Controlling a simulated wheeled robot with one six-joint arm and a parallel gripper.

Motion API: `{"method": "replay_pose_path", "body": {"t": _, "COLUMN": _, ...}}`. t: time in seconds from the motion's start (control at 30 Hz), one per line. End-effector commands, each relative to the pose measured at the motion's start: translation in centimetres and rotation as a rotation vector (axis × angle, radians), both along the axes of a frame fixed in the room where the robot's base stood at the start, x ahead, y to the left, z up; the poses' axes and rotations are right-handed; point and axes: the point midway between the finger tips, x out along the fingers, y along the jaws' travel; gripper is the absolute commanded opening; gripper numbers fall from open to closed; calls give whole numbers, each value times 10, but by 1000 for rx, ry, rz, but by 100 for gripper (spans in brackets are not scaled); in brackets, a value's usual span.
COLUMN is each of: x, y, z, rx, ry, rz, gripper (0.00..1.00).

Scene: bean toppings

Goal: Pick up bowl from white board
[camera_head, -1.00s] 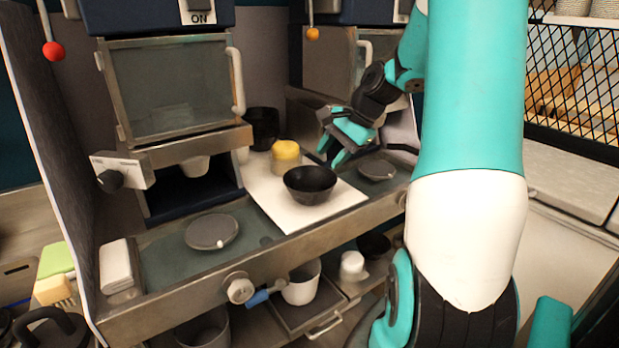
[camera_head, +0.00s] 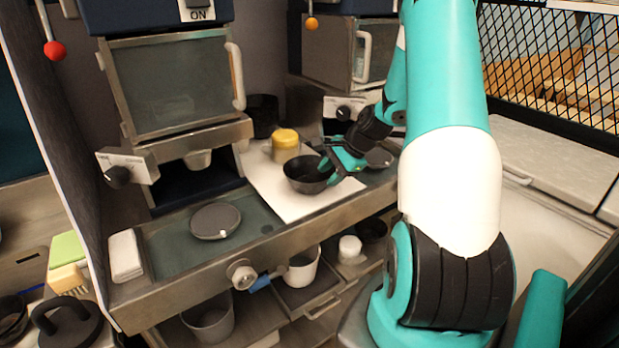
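The black bowl (camera_head: 303,174) sits upright on the white board (camera_head: 289,208) on the counter. My gripper (camera_head: 328,170) is at the bowl's right side, with its fingers at the right rim. The fingertips are small and partly hidden against the dark bowl, so I cannot tell whether they are apart or closed on the rim. The bowl appears to rest on the board.
A yellow-lidded jar (camera_head: 286,144) stands just behind the bowl. A dark container (camera_head: 262,120) is farther back. A grey round lid (camera_head: 215,221) lies on the left counter, and another grey disc (camera_head: 379,158) lies right of my gripper. Machines rise behind.

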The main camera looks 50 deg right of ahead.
Motion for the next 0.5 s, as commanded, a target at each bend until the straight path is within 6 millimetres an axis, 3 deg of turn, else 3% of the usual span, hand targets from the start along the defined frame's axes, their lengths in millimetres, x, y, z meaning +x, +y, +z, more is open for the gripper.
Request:
{"method": "replay_pose_path", "body": {"t": 0.3, "x": 17, "y": 15, "z": -33, "rx": 3, "ry": 2, "rz": 2, "gripper": 39}}
{"method": "replay_pose_path", "body": {"t": 0.5, "x": 22, "y": 17, "z": -43, "rx": 0, "ry": 1, "rz": 0, "gripper": 39}}
